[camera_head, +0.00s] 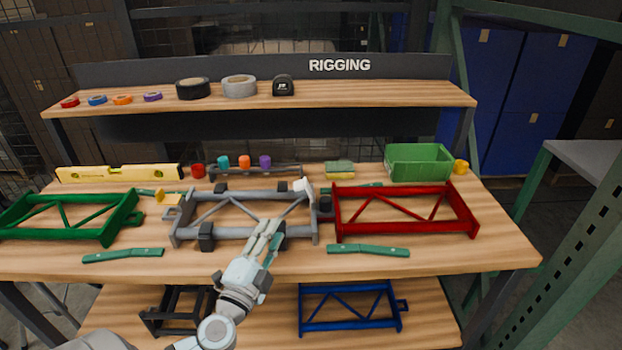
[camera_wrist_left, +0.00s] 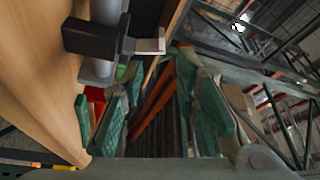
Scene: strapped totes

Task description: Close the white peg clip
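The white peg clip (camera_head: 303,187) sits at the far right corner of the grey truss frame (camera_head: 226,234), tilted up from it. From the head I cannot tell how far it stands open. My left gripper (camera_head: 268,236) is over the front rail of the grey truss, nearer than the white clip and to its left, and touches nothing I can make out. In the left wrist view its two green-padded fingers (camera_wrist_left: 160,105) are apart with nothing between them. A black clamp (camera_wrist_left: 95,40) on a grey tube shows there, with a pale flat piece beside it. My right gripper is not in view.
A yellow clip (camera_head: 168,198) is at the grey truss's left. A green truss (camera_head: 70,220) and a red truss (camera_head: 405,212) flank it. Green-handled tools lie along the front of the bench. A green bin (camera_head: 418,163) and a yellow level (camera_head: 120,173) stand behind.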

